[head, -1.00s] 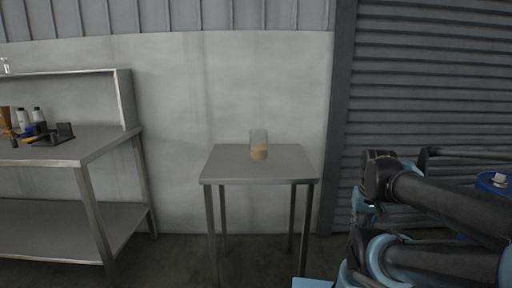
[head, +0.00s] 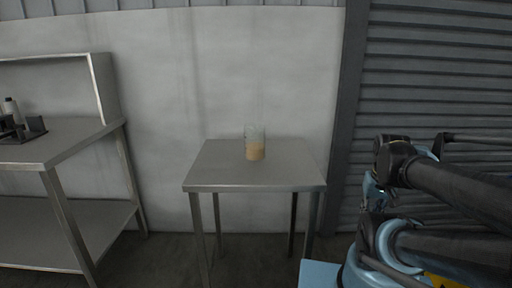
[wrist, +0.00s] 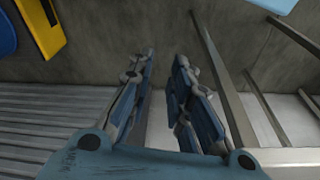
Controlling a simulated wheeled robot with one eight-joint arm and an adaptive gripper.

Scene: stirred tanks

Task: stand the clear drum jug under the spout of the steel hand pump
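A clear, straight-sided vessel (head: 255,145), which looks like the clear drum jug, stands upright on a small steel table (head: 222,176). Its lower part is tan and its upper part is see-through; I cannot make out a handle. My gripper (wrist: 165,55) shows in the wrist view with its two blue-padded fingers apart and nothing between them. It is away from the jug, which does not show in the wrist view. In the head view my folded arm is at the right, and the fingers cannot be made out there. The steel hand pump is not in view.
A steel bench (head: 75,137) with a lower shelf stands at the left, holding a bottle (head: 12,110) and dark items. A pale wall is behind the table and a grey roller shutter (head: 435,80) is at the right. Open floor lies between bench and table.

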